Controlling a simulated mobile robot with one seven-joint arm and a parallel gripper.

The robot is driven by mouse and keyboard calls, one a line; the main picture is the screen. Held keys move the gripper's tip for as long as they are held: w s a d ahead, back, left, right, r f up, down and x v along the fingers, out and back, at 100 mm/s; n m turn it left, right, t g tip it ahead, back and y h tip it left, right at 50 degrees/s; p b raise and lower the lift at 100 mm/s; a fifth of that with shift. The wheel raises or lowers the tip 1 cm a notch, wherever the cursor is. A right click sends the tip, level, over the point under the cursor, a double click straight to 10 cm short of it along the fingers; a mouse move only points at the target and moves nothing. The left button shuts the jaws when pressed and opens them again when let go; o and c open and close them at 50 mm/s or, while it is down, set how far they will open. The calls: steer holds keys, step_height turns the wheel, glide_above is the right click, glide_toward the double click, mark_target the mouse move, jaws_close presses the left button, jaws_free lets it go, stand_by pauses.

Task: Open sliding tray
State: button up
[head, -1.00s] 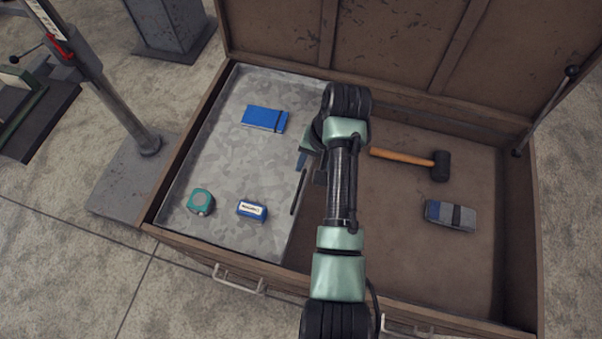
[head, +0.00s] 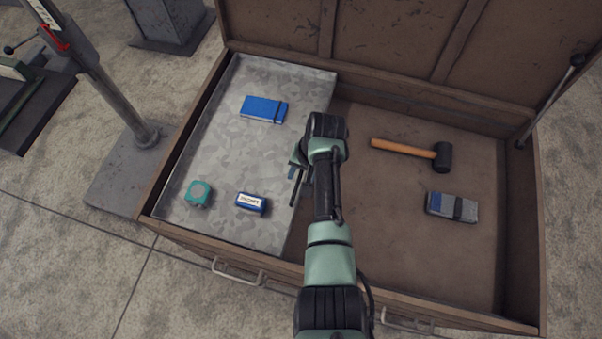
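The sliding tray (head: 222,160) is a mottled grey metal tray in the left part of a brown chest. A thin dark bar, seemingly its handle (head: 296,187), lies along its right edge. My gripper (head: 299,172) is at this right edge, close to the far end of the bar. My wrist hides part of it, so I cannot tell whether the fingers touch the bar or are open. On the tray are a blue box (head: 262,109), a teal tape measure (head: 198,193) and a small blue and white box (head: 251,202).
The chest's right part holds a hammer (head: 405,147) and a grey and blue block (head: 452,206) on its brown floor (head: 400,240). The raised lid (head: 390,40) stands behind, with a support rod (head: 550,100) at right. A metal post (head: 115,105) stands left of the chest.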

jaws_close()
stand_by(1.3)
